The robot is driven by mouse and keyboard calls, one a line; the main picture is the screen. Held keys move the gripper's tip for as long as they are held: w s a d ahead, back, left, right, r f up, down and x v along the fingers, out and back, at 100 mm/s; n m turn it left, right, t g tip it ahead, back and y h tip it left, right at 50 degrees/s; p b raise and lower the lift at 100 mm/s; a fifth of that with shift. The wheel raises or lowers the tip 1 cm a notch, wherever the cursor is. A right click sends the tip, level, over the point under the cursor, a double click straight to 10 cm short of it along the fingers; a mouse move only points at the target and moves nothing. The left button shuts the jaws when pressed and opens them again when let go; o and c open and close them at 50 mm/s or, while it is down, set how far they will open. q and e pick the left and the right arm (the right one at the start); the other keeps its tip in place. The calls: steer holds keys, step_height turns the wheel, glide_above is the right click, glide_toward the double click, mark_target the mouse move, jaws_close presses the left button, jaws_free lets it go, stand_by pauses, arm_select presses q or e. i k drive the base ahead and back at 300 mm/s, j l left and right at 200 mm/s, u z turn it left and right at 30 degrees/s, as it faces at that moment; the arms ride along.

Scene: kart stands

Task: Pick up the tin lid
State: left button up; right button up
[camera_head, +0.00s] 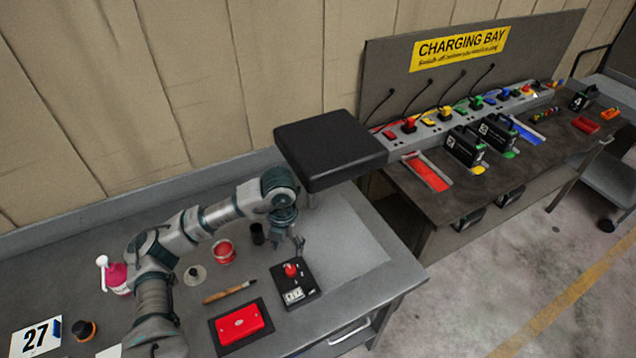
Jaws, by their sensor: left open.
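A small, pale round disc with a dark knob (195,275), which looks like the tin lid, lies flat on the grey workbench. It is just right of my left arm's lower links. An open red tin (225,251) stands to its upper right. My left gripper (291,246) hangs from the arm over the bench, fingers pointing down and apart, with nothing between them. It is well to the right of the disc, behind the black switch box (296,287). My right gripper is not in view.
A wooden-handled tool (229,292), a red box (240,322) on a dark mat, and a dark cylinder (257,234) are nearby. A pink bottle (118,279) stands left of my arm. The bench's right part is clear.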

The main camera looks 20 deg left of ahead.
mark_target(193, 276)
steer(key=k+l, duration=0.8)
steer(key=k, duration=0.05)
